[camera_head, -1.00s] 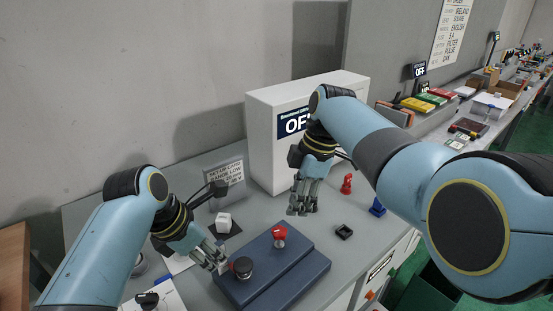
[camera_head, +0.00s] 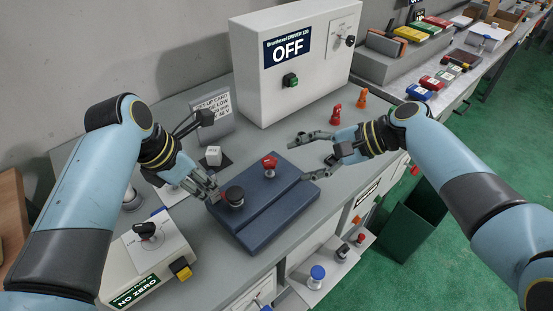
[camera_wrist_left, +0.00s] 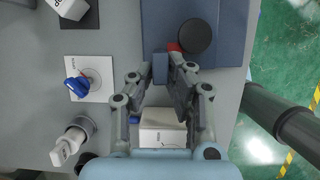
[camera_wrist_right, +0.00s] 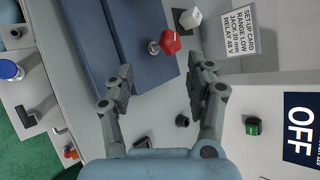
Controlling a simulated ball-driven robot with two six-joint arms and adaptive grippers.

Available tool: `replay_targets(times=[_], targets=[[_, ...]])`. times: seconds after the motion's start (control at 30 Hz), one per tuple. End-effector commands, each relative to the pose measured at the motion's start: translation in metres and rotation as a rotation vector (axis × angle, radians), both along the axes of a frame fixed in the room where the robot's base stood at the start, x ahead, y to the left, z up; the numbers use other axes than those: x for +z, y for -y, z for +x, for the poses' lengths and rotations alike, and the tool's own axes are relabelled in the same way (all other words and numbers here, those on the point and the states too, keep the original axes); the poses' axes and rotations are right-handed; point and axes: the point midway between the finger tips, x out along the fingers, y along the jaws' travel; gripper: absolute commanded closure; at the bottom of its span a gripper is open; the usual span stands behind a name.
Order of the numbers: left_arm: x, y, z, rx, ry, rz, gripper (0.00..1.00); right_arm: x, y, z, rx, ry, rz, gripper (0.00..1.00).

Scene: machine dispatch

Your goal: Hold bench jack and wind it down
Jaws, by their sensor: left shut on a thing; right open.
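What looks like the bench jack is a low dark blue slab (camera_head: 275,207) on the grey bench, with a black round knob (camera_head: 235,196) near its left end and a red knob (camera_head: 270,161) at its back edge. My left gripper (camera_head: 213,190) is shut at the slab's left end beside the black knob; the left wrist view (camera_wrist_left: 175,72) shows its fingers closed on a blue-grey part there. My right gripper (camera_head: 306,156) is open and empty, right of the red knob, fingers pointing left. In the right wrist view the red knob (camera_wrist_right: 170,42) lies beyond the open fingertips, apart from them.
A white driver box (camera_head: 300,70) reading OFF stands behind. A set-up card (camera_head: 213,108) and a small white block (camera_head: 213,155) stand left of it. A NO ZERO unit (camera_head: 150,262) is at the front left. Red (camera_head: 336,113) and orange pieces (camera_head: 362,97) stand at the right.

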Motion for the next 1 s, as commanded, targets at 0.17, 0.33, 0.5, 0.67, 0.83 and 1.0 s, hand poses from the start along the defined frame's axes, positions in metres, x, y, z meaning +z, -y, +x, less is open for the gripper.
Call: replay_targets(times=[0.17,0.33,0.5,0.67,0.83,1.0], targets=[[-0.002,0.0,-0.002,-0.002,-0.004,0.001,1.0,0.004,0.019,-0.013,-0.319,-0.328,0.245,0.45],[-0.002,0.0,-0.002,-0.002,-0.004,0.001,1.0,0.012,0.031,-0.02,-0.51,-0.566,0.428,0.45],[-0.002,0.0,-0.002,-0.002,-0.004,0.0,1.0,0.015,0.036,-0.023,-0.591,-0.683,0.517,0.45],[-0.001,0.0,-0.002,-0.002,-0.004,0.0,1.0,0.01,0.024,-0.017,-0.606,-0.705,0.535,0.45],[-0.001,0.0,-0.001,-0.002,-0.004,0.001,1.0,-0.003,-0.006,-0.001,-0.603,-0.704,0.534,0.45],[-0.001,0.0,-0.001,-0.002,-0.004,0.001,1.0,-0.016,-0.036,0.014,-0.602,-0.704,0.532,0.45]])
